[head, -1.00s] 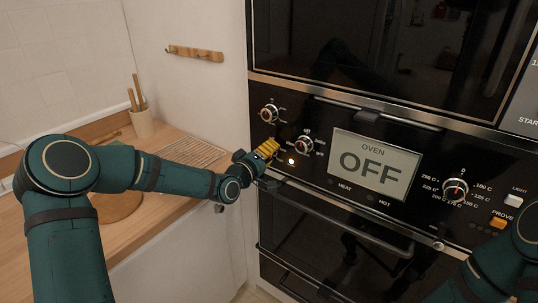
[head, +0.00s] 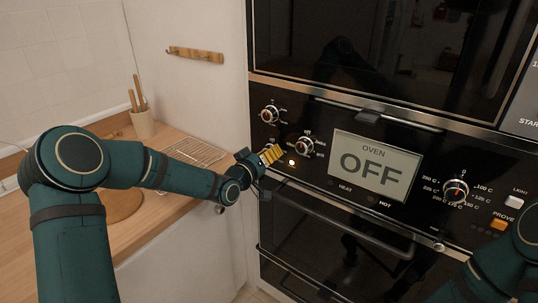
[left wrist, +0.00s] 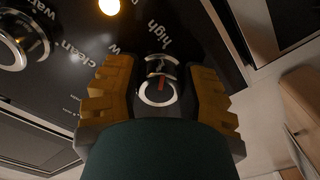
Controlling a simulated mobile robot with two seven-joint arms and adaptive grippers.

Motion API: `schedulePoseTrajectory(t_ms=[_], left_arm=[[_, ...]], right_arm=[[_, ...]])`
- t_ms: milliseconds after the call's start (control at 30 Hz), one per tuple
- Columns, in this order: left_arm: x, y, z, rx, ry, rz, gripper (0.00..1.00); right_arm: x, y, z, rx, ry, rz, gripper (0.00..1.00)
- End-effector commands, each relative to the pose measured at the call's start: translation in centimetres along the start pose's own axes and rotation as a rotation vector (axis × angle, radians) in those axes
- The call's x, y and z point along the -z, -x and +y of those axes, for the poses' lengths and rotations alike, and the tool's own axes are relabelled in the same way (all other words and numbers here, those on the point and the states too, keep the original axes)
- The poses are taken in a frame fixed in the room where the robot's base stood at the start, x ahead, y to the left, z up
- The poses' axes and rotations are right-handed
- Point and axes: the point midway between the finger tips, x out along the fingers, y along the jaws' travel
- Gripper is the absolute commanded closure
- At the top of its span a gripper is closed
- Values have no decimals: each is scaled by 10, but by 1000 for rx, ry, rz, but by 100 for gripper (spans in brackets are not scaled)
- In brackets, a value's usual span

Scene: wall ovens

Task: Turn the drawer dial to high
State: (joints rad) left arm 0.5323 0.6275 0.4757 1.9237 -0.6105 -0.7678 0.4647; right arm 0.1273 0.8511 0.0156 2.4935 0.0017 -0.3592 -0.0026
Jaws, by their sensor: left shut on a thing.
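The small dial (left wrist: 158,94) has a silver ring, a dark top and a red mark. It sits between the two yellow fingers of my left gripper (left wrist: 160,94) in the left wrist view. The word "high" (left wrist: 152,38) is printed above it, and the red mark is on the side nearer that word. In the head view my left gripper (head: 272,154) is at the left of the oven's control panel, shut on the dial, which it hides there. My right gripper is out of view; only part of my right arm shows at the lower right.
Another dial (head: 268,114) is just above my left gripper, and a dial (head: 304,146) marked "clean" and "warm" is to its right. A lit lamp (head: 291,162) is close by. The display (head: 376,165) reads OFF. A drawer handle (head: 345,224) juts out below.

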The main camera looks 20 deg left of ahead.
Motion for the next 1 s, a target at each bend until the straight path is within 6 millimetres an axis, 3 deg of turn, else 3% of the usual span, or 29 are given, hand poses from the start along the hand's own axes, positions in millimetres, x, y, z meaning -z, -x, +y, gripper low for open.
schedulePoseTrajectory(t_ms=[267,300,400,767,1000], left_arm=[[2,-1,2,-5,-2,4,92],[2,-1,2,-5,-2,4,50],[2,-1,2,-4,-2,3,20],[1,3,0,0,0,1,20],[1,38,0,2,-1,1,20]], right_arm=[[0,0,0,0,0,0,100],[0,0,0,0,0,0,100],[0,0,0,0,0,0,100],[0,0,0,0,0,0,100],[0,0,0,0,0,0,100]])
